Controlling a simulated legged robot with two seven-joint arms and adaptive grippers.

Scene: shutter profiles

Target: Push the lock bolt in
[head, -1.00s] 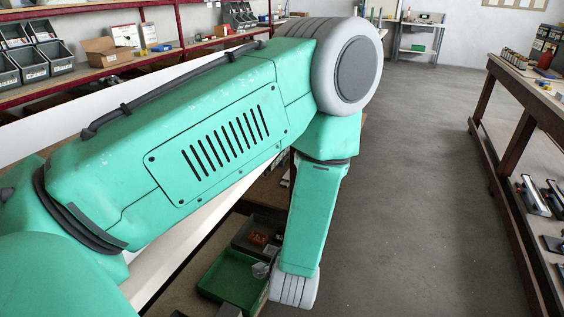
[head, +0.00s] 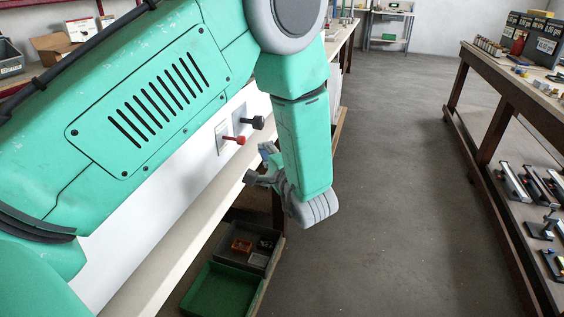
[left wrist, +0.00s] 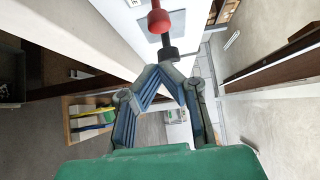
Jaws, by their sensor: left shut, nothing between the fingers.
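Two knobs stick out of a white panel (head: 190,175): a red one on a thin rod (head: 238,140) and a black one (head: 258,122), each at a light plate. Which is the lock bolt I cannot tell. My left gripper (head: 266,150) is shut and empty, just below the black knob and partly hidden by my forearm. In the left wrist view, the closed fingertips (left wrist: 168,69) point at the black knob (left wrist: 167,52), with the red knob (left wrist: 159,20) beyond it. Whether they touch the black knob I cannot tell. My right gripper is not in view.
Below the panel's ledge sit a green bin (head: 222,290) and a grey bin (head: 262,262) with small parts. A wooden workbench (head: 490,95) stands to the right, with devices on its lower shelf. The floor (head: 390,190) between is clear.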

